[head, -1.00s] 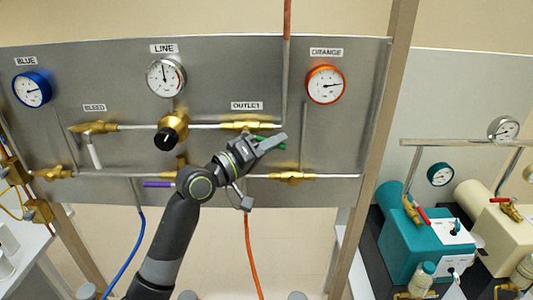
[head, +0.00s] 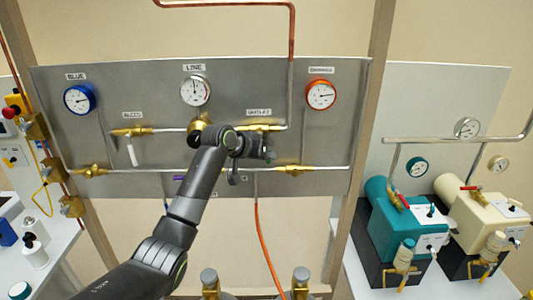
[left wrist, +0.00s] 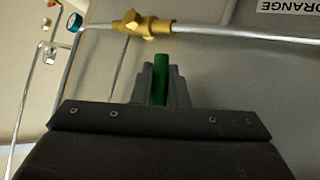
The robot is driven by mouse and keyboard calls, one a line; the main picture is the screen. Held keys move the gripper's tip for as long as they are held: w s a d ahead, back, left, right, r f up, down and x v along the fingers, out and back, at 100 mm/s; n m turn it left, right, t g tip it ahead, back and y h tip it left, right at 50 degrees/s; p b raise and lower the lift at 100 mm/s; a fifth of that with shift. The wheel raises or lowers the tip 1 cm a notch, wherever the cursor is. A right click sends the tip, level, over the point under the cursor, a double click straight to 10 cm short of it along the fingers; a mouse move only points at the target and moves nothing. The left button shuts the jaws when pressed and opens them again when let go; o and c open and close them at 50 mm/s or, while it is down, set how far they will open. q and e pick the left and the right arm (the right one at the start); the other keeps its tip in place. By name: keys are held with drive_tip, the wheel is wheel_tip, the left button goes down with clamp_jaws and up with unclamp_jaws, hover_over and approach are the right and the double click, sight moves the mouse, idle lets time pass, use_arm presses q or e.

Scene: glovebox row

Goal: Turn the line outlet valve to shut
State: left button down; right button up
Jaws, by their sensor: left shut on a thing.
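The outlet valve (head: 262,127) is a brass body on the upper pipe of the grey panel, under the OUTLET label (head: 258,112). My left gripper (head: 266,153) is just below that valve in the head view, with my arm coming in from the left. In the left wrist view a green handle (left wrist: 161,78) stands between the two fingers, and the jaws are shut on it. A brass valve body (left wrist: 143,25) on a pipe shows past the fingertips there. The handle is hidden by my gripper in the head view. My right gripper is not in view.
The LINE gauge (head: 196,91) and a brass regulator (head: 200,125) are left of the outlet. The bleed valve (head: 131,131) has a white handle. A lower pipe with a brass valve (head: 294,170) runs below. Teal (head: 393,220) and cream pumps stand at the right.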

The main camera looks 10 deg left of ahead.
use_arm(q)
drive_tip(key=shift+s+a+g+y+p, duration=0.1)
drive_tip(key=shift+a+g+y+p, duration=0.3)
drive_tip(key=shift+y+p, duration=0.25)
drive_tip(key=shift+s+a+f+m+y+p, duration=0.15)
drive_tip(key=shift+a+m+y+p, duration=0.55)
drive_tip(key=shift+p, duration=0.25)
drive_tip(key=shift+d+g, duration=0.15)
drive_tip(key=shift+g, duration=0.15)
drive_tip(key=c, duration=1.4)
unclamp_jaws()
drive_tip(key=shift+c, duration=0.2)
